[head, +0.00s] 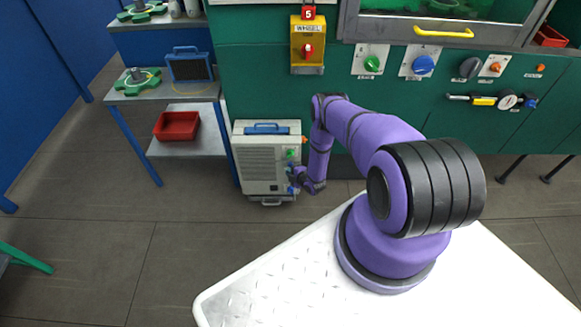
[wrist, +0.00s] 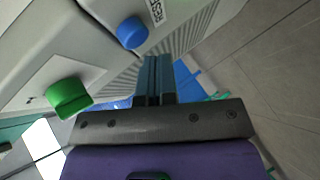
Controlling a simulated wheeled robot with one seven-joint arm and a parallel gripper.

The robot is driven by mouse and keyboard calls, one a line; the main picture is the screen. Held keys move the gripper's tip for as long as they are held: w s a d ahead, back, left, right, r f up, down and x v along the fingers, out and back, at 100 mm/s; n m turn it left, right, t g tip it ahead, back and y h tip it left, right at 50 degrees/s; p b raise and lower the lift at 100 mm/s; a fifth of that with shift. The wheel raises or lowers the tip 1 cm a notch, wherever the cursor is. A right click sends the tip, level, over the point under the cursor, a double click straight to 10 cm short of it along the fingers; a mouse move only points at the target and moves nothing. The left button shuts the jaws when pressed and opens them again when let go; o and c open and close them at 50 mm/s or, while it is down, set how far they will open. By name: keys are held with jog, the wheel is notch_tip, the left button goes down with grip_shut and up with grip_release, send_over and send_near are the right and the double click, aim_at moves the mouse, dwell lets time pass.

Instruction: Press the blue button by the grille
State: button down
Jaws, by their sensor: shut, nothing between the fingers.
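A pale grey cabinet (head: 246,186) with a grille (head: 261,168) stands on the floor against the green wall. A blue button (wrist: 132,32) sits on its panel beside a label reading "RESET"; it also shows small in the head view (head: 291,190).
A side table (head: 205,92) with a red bin (head: 177,126) on its lower shelf stands left of the cabinet. A wall panel above carries a green knob (head: 372,64) and a blue knob (head: 423,65). The floor in front of the cabinet is clear.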

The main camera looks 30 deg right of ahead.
jog(key=shift+s+a, duration=0.7)
jog(key=shift+s, duration=0.35)
jog(key=shift+s+a, duration=0.7)
jog(key=shift+s, duration=0.35)
